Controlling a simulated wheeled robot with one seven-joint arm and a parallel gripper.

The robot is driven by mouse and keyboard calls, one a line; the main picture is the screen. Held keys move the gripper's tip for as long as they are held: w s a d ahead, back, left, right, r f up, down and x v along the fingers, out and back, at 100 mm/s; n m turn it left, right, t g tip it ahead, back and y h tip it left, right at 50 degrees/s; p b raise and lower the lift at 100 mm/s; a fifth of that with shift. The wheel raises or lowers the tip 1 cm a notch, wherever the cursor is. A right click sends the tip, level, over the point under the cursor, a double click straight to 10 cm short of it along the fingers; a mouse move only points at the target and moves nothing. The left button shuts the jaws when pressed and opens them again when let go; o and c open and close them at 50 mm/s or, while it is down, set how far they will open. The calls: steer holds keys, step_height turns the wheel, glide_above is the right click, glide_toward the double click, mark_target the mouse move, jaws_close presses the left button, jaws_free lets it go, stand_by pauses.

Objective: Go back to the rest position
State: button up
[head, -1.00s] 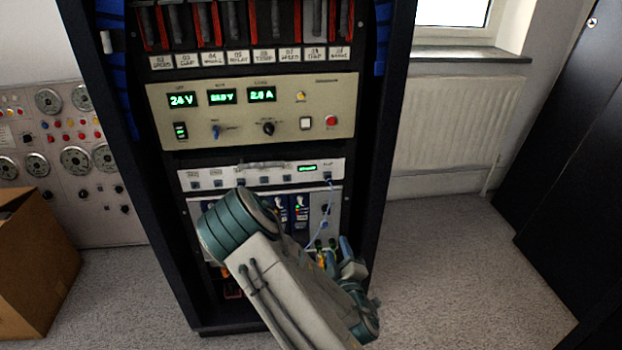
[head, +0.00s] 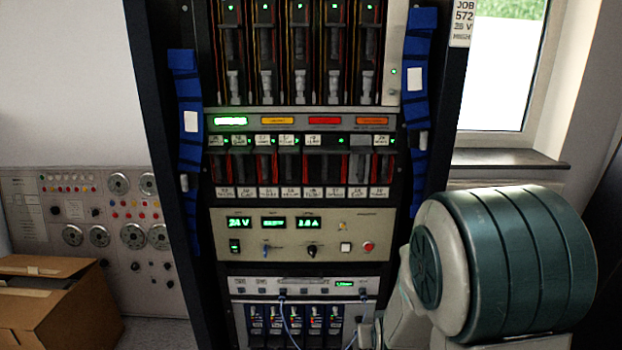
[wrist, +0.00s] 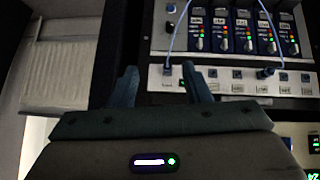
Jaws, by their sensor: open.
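My gripper (wrist: 160,88) is open in the wrist view, with two blue-grey fingers apart and nothing seen between them. It is in front of the rack's lower part, near the white patch panel (wrist: 235,82) and the blue modules (wrist: 245,35). In the head view the gripper cannot be made out; my large green and grey arm joint fills the lower right. The equipment rack (head: 160,100) stands upright in the middle, and the panel (head: 300,287) with a blue cable (head: 285,312) shows in its lower part.
A beige power unit (head: 300,235) with green displays sits above the panel. Blue straps (head: 416,100) hang on the rack's sides. A cardboard box (head: 60,310) stands at lower left before a grey control panel (head: 110,225). A window sill (head: 505,158) is at the right.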

steer(key=s+r+g+p, duration=0.3)
steer(key=s+r+p, duration=0.3)
steer(key=s+r, duration=0.3)
steer(key=s+r+g+p, duration=0.2)
steer(key=s+r+p, duration=0.4)
steer(key=r, duration=1.2)
steer(key=s, duration=0.4)
steer(key=shift+s+a+r+m+g+y+p, duration=0.15)
steer(key=shift+a+r+m+g+y+p, duration=0.15)
steer(key=shift+a+m+g+y, duration=0.1)
